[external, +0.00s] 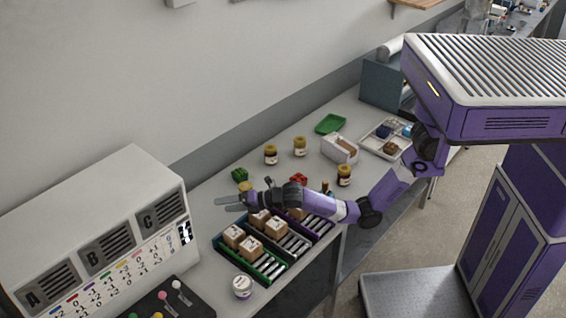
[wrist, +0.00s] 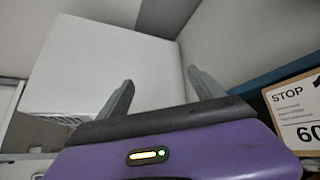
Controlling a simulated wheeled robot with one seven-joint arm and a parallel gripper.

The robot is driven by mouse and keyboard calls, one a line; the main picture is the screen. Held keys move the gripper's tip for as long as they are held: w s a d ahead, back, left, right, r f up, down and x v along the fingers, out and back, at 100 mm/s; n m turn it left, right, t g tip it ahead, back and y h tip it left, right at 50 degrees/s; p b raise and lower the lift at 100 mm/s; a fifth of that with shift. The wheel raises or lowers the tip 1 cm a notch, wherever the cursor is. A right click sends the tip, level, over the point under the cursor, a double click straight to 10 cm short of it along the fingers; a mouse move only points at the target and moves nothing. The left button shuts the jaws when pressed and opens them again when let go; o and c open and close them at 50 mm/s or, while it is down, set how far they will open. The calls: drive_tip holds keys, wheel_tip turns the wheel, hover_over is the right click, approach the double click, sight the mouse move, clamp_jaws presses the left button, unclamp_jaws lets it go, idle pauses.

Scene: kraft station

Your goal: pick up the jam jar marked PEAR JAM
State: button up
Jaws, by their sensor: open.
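Several small jars stand on the bench in the external view. Their labels are too small to read, so I cannot tell which is marked PEAR JAM. Two yellow-lidded jars stand near the wall, one dark jar (external: 271,155) and one paler jar (external: 300,147). A yellow-lidded jar (external: 245,186) is partly hidden just behind my gripper (external: 222,203).
A divided rack (external: 252,262) with cardboard boxes lies below my arm. A large grey A-B-C cabinet (external: 110,215) stands at left.

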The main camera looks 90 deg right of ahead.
sight(245, 186)
drive_tip(key=s+d+f+n+g+h, duration=0.1)
drive_tip(key=s+d+h, duration=0.1)
drive_tip(key=d, duration=0.4)
drive_tip(key=s+d+f+n+g+h, duration=0.1)
drive_tip(key=s+d+h, duration=0.1)
drive_tip(key=d, duration=0.4)
drive_tip(key=s+d+f+n+g+h+p, duration=0.1)
drive_tip(key=s+d+g+h, duration=0.1)
drive_tip(key=d, duration=0.4)
drive_tip(key=shift+s+h, duration=0.5)
drive_tip(key=shift+s, duration=0.45)
drive_tip(key=f, duration=0.1)
drive_tip(key=s+a+f+n+p, duration=0.1)
drive_tip(key=s+n+g, duration=0.1)
drive_tip(key=shift+a+f, duration=0.3)
drive_tip(key=shift+f, duration=0.1)
drive_tip(key=shift+w+a+x, duration=0.1)
drive_tip(key=shift+x, duration=1.15)
drive_tip(key=shift+w+a+x, duration=0.1)
drive_tip(key=shift+a+x, duration=0.05)
drive_tip(key=shift+x, duration=1.1)
drive_tip(key=shift+w+a+x, duration=0.1)
drive_tip(key=shift+w+x, duration=0.05)
drive_tip(key=shift+x, duration=1.15)
drive_tip(key=c, duration=1.7)
drive_tip(key=shift+r, duration=0.15)
